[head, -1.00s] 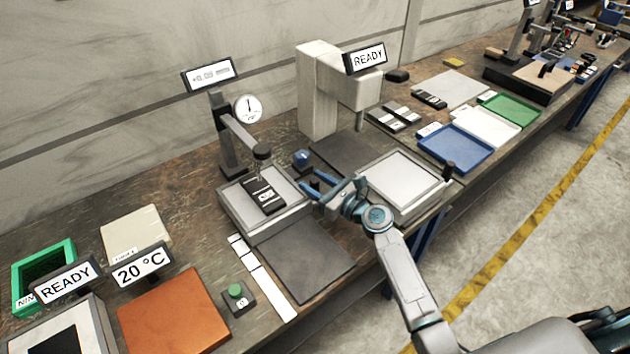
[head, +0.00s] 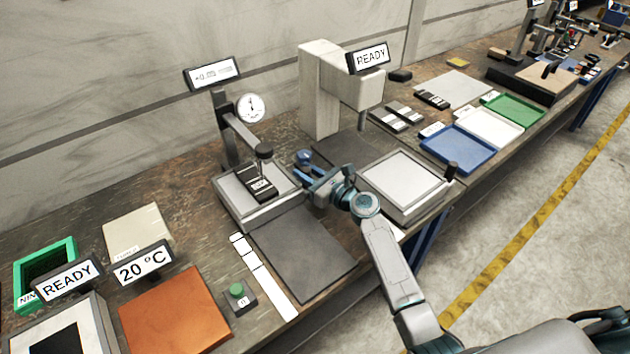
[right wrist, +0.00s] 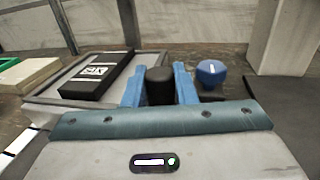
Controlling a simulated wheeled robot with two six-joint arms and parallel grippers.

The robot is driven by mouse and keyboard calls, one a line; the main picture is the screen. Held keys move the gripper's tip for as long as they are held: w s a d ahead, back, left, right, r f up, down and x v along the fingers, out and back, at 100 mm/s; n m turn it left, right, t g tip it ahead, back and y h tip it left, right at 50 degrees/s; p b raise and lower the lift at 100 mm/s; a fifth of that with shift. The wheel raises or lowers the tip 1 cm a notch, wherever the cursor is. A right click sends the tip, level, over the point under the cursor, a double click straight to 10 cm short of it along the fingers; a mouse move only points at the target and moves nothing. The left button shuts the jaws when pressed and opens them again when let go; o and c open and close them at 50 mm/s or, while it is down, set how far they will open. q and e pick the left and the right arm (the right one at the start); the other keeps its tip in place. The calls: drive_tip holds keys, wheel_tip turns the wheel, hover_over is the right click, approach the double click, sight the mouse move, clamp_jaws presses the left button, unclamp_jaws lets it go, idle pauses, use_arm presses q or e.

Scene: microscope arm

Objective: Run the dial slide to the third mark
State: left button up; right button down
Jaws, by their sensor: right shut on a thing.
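The dial stand (head: 228,130) carries a round white dial (head: 250,107) on its column, with its arm and stylus (head: 264,152) over a dark block. The labelled black block (head: 261,186) lies on the grey slide bed (head: 238,205); it also shows in the right wrist view (right wrist: 97,75). My right gripper (head: 309,174) is at the bed's right side. In the right wrist view, its blue fingers are shut on a black knob (right wrist: 160,86). A blue knob with a white mark (right wrist: 211,73) stands just right of the fingers. My left gripper is out of view.
A dark mat (head: 302,255) lies in front of the bed, beside a strip of white marks (head: 260,270) and a green button (head: 237,291). A white machine (head: 320,90) with a READY sign stands behind right; a pale plate (head: 402,183) lies right of my gripper.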

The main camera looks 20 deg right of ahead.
drive_tip(key=shift+w+a, duration=0.15)
drive_tip(key=shift+w, duration=0.25)
drive_tip(key=shift+r, duration=0.1)
drive_tip(key=c, duration=1.5)
unclamp_jaws()
drive_tip(key=o, duration=0.3)
drive_tip(key=shift+w, duration=0.1)
drive_tip(key=b+v, duration=0.1)
drive_tip(key=v, duration=0.9)
drive_tip(key=shift+f+b, duration=0.25)
drive_tip(key=shift+b, duration=0.15)
drive_tip(key=shift+s+d, duration=0.25)
drive_tip(key=shift+s, duration=0.1)
